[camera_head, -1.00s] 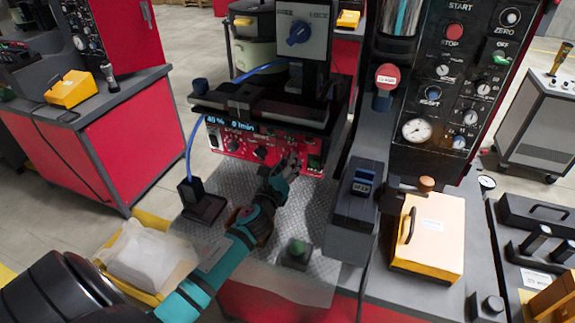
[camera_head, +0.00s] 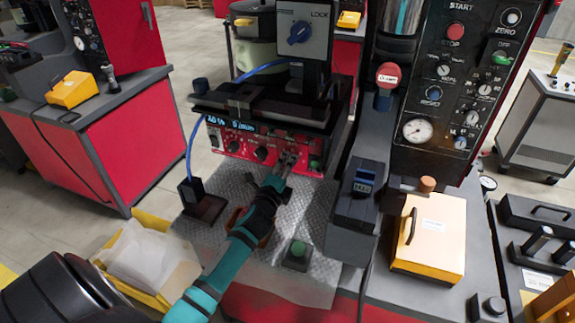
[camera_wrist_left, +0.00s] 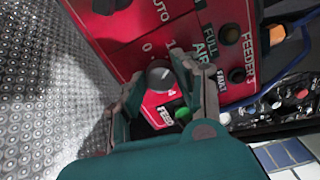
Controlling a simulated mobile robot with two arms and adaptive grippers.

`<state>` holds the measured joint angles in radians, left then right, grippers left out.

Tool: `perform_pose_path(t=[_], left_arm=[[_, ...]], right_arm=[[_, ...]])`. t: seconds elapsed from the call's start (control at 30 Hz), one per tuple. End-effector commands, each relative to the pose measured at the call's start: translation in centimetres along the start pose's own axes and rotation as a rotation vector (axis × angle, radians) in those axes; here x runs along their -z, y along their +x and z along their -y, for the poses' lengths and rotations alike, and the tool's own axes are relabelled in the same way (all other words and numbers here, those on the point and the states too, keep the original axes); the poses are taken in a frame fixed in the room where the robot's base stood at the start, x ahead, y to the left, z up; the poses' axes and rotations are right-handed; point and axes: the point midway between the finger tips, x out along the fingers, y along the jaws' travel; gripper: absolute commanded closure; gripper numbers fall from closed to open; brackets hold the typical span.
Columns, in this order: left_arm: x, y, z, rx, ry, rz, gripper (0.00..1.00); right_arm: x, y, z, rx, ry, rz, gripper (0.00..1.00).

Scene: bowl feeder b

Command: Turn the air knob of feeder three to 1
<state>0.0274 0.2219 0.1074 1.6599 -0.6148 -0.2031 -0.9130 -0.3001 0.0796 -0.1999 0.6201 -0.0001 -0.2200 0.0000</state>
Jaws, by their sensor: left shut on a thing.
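The red front panel (camera_head: 228,149) of feeder three carries a lit display and several black knobs in the head view. In the left wrist view the panel (camera_wrist_left: 115,30) shows the printed words "FEEDER 3", "AIR", "FULL", "AUTO" and "FAULT", with "0" and "1" beside a grey round knob (camera_wrist_left: 159,74). My left gripper (camera_head: 288,160) reaches the right part of the panel. In the left wrist view the left gripper (camera_wrist_left: 160,88) has one finger on each side of the knob and is shut on it. Its fingers hide part of the labels. My right gripper is not in view.
A selector box (camera_head: 302,32) with a blue knob stands above the panel. A green button box (camera_head: 297,255) sits on the metal plate in front. A blue hose (camera_head: 190,150) hangs at the left. A black control column (camera_head: 440,100) stands at the right.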

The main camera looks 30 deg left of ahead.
Motion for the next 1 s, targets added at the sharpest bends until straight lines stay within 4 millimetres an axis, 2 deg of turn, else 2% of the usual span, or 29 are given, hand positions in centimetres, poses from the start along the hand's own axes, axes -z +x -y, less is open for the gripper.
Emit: perform_pose_path(t=[0.3,0.87,0.9,1.0], left_arm=[[-0.06,0.0,-0.08,-0.001,-0.135,0.002,1.0],[-0.07,0.0,-0.13,-0.002,-0.165,0.002,1.0],[-0.07,0.0,-0.13,-0.002,-0.165,0.002,0.68],[-0.06,0.0,-0.13,-0.002,-0.164,0.002,0.55]], right_arm=[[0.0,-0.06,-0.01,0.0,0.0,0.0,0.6],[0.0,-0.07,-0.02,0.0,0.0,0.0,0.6],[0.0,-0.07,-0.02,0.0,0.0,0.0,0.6],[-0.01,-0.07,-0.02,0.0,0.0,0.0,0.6]])
